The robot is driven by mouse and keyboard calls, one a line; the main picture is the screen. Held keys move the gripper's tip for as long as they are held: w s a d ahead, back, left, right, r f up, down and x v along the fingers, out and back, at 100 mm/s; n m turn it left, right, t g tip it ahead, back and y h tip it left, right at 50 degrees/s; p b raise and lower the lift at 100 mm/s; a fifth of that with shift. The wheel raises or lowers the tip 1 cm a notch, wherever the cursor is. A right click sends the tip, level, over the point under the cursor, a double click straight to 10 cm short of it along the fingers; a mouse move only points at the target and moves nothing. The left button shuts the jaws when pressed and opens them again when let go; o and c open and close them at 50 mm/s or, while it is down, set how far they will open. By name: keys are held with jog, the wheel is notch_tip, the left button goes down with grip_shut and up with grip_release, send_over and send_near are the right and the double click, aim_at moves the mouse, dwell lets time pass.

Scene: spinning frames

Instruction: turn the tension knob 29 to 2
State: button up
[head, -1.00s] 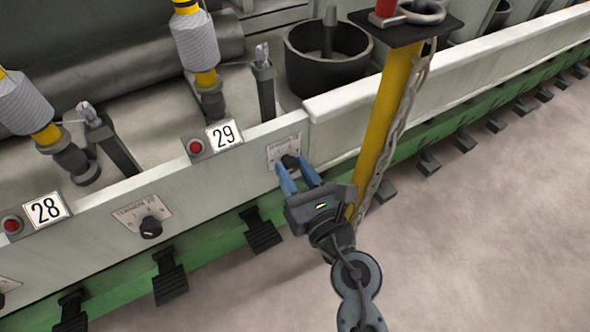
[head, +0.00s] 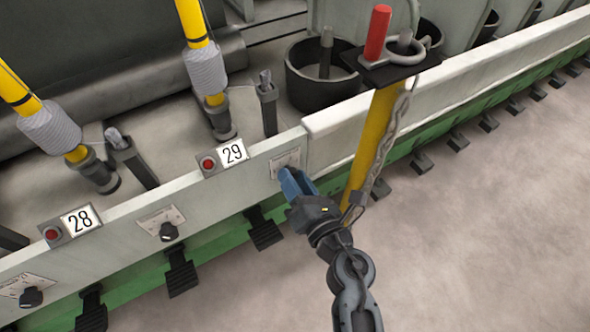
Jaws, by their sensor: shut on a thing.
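The dial plate of tension knob 29 (head: 287,158) is on the pale front rail, to the right of the number 29 sign (head: 233,152). My gripper (head: 287,174) reaches it from the lower right. Its blue fingers are shut on the knob and hide it. The knob's pointer and the dial figures cannot be read from here.
A yellow post (head: 371,145) with a hanging chain stands close to the right of my gripper. Black pedals (head: 263,229) stick out below. The floor at right is clear.

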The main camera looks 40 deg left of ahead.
jog(key=m+p, duration=0.2)
jog(key=m, duration=0.1)
jog(key=m+p, duration=0.3)
jog(key=shift+w+d+r+g+p, duration=0.1)
jog(key=shift+w+r+g+p, duration=0.1)
jog(key=shift+g+p, duration=0.15)
jog(key=m+p, duration=0.2)
jog(key=m, duration=0.1)
jog(key=shift+f+g, duration=0.1)
jog(key=shift+g, duration=0.15)
jog(key=shift+f+m+p, duration=0.2)
jog(key=shift+m+p, duration=0.75)
jog(key=shift+m, duration=0.85)
jog(key=o, duration=1)
jog(key=shift+o, duration=0.2)
